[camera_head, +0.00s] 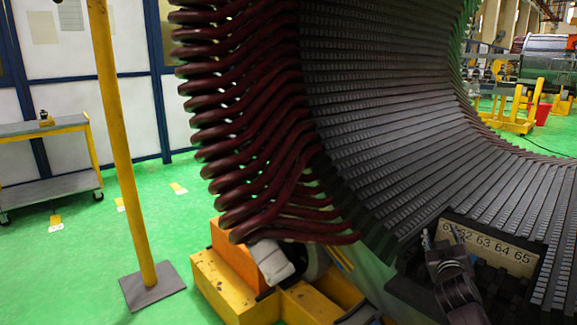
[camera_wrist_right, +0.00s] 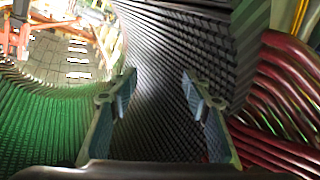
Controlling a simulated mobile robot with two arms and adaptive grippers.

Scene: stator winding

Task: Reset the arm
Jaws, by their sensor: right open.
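My right gripper (camera_head: 442,246) is at the lower right of the head view, in front of the inner wall of the large stator (camera_head: 400,110). It partly covers a pale number plate (camera_head: 500,250) marked 62 to 65. In the right wrist view my right gripper (camera_wrist_right: 160,92) has its two fingers wide apart, with nothing between them. The dark slotted stator wall (camera_wrist_right: 165,40) lies beyond them. My left gripper is not clearly seen in the head view.
Dark red winding ends (camera_head: 245,150) stick out along the stator's left edge and show at the right of the wrist view (camera_wrist_right: 285,85). A yellow post (camera_head: 122,150) stands on the green floor at left. A yellow support (camera_head: 225,290) sits below the windings.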

